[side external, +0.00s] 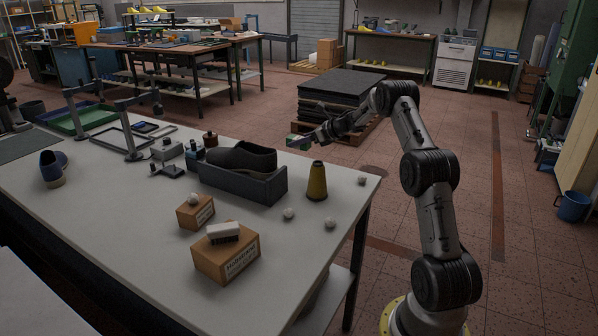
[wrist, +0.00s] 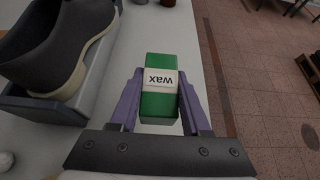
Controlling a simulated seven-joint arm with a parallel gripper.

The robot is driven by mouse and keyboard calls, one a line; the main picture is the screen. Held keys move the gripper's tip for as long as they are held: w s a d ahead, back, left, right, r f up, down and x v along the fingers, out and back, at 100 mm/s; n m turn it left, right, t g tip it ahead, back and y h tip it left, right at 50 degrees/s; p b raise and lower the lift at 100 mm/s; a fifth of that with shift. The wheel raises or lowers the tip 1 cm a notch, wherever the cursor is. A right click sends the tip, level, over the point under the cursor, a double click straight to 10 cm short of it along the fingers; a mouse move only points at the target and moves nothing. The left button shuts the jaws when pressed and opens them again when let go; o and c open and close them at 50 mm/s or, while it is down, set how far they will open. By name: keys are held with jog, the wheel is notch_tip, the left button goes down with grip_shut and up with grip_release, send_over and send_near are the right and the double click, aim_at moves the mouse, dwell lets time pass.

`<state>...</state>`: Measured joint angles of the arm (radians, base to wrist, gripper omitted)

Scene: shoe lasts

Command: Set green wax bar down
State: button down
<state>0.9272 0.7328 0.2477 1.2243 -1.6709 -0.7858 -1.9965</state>
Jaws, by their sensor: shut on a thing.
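The green wax bar (wrist: 158,103) has a white paper band reading "wax". It shows small in the side external view (side external: 292,141). My gripper (wrist: 158,88) is shut on it, with a purple finger on each long side; it also shows in the side external view (side external: 301,141). In the wrist view the bar is over the white table (wrist: 207,85) near its edge, beside the grey tray. In the side external view it appears raised above the table's far edge. Its underside is hidden.
A dark shoe (side external: 242,158) sits in a grey tray (side external: 262,188). A yellow cone (side external: 317,182), several small pale balls and two cardboard boxes (side external: 226,258) stand nearer. Black clamps and small bottles are at left. The table front is mostly clear.

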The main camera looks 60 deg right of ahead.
aim_at(299, 172)
notch_tip(299, 172, down, 9)
jog(key=shift+f, duration=0.15)
dwell(0.4)
jog(key=shift+f, duration=0.15)
jog(key=shift+c, duration=1.8)
grip_release()
